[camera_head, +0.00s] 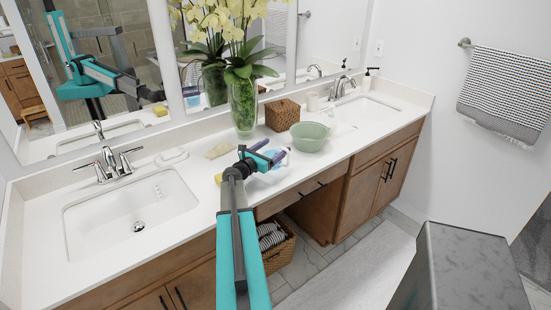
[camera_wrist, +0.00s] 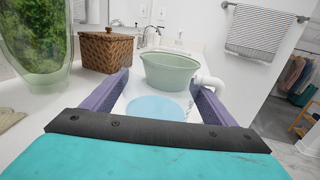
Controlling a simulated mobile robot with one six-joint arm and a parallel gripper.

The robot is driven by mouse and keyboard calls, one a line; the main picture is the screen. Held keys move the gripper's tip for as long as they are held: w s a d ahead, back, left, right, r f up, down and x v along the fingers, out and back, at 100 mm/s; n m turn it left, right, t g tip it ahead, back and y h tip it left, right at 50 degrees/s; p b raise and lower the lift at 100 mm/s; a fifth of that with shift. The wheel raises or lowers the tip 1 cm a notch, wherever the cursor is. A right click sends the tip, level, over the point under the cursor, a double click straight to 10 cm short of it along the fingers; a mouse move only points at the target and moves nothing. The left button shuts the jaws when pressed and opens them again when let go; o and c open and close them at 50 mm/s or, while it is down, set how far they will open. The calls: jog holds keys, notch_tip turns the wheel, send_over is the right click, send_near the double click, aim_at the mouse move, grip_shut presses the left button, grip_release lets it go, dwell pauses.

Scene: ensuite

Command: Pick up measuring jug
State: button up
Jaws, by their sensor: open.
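The measuring jug (camera_head: 274,161) appears to be the pale vessel with a light blue round area, on the white counter in front of the green tub. In the wrist view the jug's blue round area (camera_wrist: 155,107) lies between my two purple fingers, and a white handle (camera_wrist: 209,82) sticks out past the right finger. My gripper (camera_head: 270,152) is open, with its fingers on either side of the jug; it also shows in the wrist view (camera_wrist: 159,80). I cannot tell whether either finger touches it. My gripper hides part of the jug in the head view.
A green tub (camera_head: 309,138) stands just behind the jug. A wicker box (camera_head: 282,115) and a glass vase with yellow flowers (camera_head: 243,105) stand further back, near the mirror. A sink (camera_head: 130,212) is at the left, another (camera_head: 365,108) at the far right.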

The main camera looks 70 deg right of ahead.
dwell(0.3)
jog(key=c, duration=1.1)
jog(key=shift+r, duration=0.3)
jog(key=shift+r+b, duration=0.65)
jog(key=shift+r, duration=0.7)
jog(key=shift+a+r, duration=0.1)
jog(key=shift+a, duration=0.15)
jog(key=shift+s+a+r+b, duration=0.3)
jog(key=shift+s+a, duration=0.2)
jog(key=shift+a, duration=2)
jog(key=shift+s+a+r+b, duration=0.3)
jog(key=shift+s+a, duration=0.25)
jog(key=shift+a, duration=1.95)
jog(key=shift+s+a+r+b, duration=0.25)
jog(key=shift+s+a, duration=0.25)
jog(key=shift+a, duration=2)
jog(key=shift+a+f, duration=0.1)
jog(key=shift+a, duration=0.05)
